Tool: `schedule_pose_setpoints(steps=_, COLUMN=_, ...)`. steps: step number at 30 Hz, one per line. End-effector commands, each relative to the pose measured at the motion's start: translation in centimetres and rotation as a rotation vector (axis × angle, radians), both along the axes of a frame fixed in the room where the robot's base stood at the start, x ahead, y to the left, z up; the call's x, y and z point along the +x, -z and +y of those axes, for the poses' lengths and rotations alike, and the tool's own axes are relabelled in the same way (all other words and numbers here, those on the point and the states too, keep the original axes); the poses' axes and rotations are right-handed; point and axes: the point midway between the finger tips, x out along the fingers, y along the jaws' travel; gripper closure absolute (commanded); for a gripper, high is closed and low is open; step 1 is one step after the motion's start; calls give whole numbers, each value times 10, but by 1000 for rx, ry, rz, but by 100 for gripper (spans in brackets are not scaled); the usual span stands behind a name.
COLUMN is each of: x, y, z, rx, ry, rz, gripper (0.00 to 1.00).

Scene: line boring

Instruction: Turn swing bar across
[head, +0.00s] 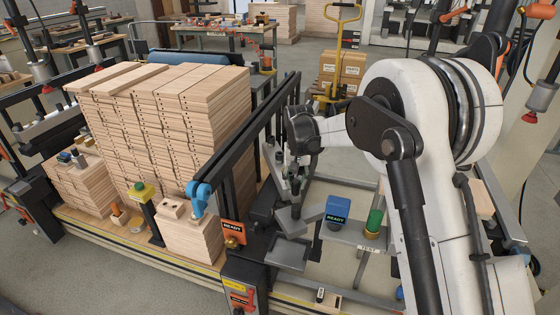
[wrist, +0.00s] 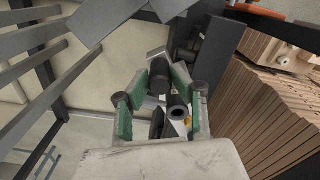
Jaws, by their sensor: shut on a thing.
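A long dark bar (head: 243,138), which looks like the swing bar, runs from a blue joint (head: 200,190) near the front toward the back right, beside the tall board stack. My gripper (head: 291,170) is on the right side of this bar. In the wrist view my gripper (wrist: 157,105), with green pads, is shut around a dark cylindrical part (wrist: 160,76). A dark hollow tube end (wrist: 178,108) also shows between the fingers. I cannot tell how the held part joins the bar. My wrist hides much of the grip in the head view.
The board stack (head: 165,130) stands left of the bar. A blue block (head: 337,209) and a green cylinder (head: 374,221) stand on a shelf right of my gripper. Boards (wrist: 265,115) are close on the right in the wrist view.

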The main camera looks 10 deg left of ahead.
Motion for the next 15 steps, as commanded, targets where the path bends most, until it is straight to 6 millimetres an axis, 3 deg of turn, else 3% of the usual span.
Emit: schedule_pose_setpoints(steps=15, x=14, y=0, z=-20, rx=0, ry=-119, rz=0, gripper=100)
